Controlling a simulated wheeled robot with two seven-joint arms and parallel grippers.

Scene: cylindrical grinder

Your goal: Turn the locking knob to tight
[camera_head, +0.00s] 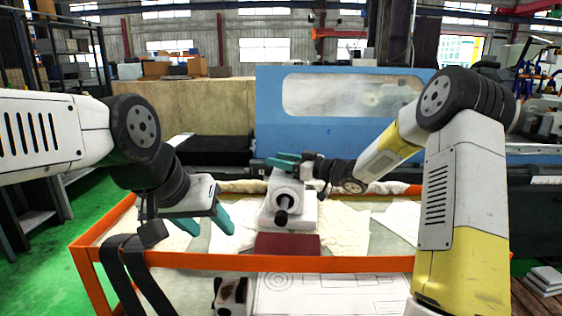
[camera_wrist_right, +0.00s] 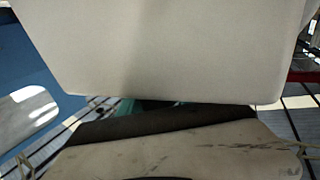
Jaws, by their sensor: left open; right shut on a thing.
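A grey-white tailstock-like unit (camera_head: 288,196) stands upright on the cart, with a round black knob (camera_head: 281,217) on its front. My right gripper (camera_head: 284,160) reaches in from the right, and its teal fingers are shut at the top of the unit. The part between them, apparently the locking knob, is hidden by the fingers. The right wrist view shows mostly close pale surfaces and a little teal finger, so the grip is unclear there. My left gripper (camera_head: 207,228) is open and empty, left of the unit and apart from it, fingers pointing down.
The unit stands on pale cloth (camera_head: 345,228) on a cart with an orange frame (camera_head: 330,263). A dark red block (camera_head: 287,244) lies in front of it. Black straps (camera_head: 130,270) hang at the cart's left front. A blue machine (camera_head: 300,130) stands close behind.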

